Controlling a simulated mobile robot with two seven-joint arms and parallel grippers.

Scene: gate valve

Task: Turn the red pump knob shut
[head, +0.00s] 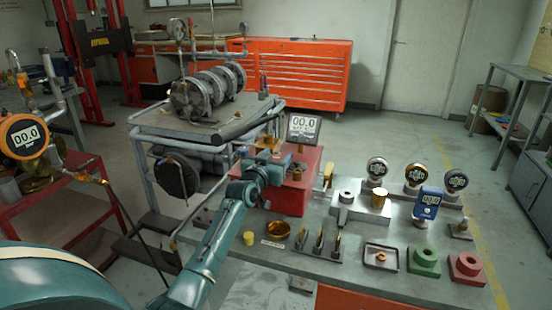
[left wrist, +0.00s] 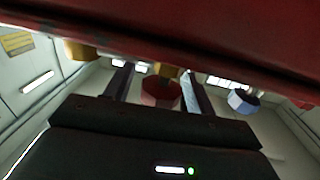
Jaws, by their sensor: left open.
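A red box-shaped pump unit (head: 300,190) with a digital gauge (head: 303,128) on top stands on the grey bench. My left gripper (head: 281,161) is at its upper left side in the head view; its fingertips are hard to make out there. In the left wrist view a dark red round knob (left wrist: 160,94) shows between the two spread fingers of the left gripper (left wrist: 157,78). The fingers stand apart on either side of it; I cannot tell whether they touch it. I cannot make out the knob in the head view. My right gripper is not in view.
Brass bowl (head: 277,230), spiked holder (head: 318,243), small tray (head: 380,257), green block (head: 424,261) and red block (head: 466,267) line the bench front. Several gauges stand behind them. A pipe-frame cart (head: 200,133) is behind left. In the left wrist view a red surface (left wrist: 200,30) spans the top.

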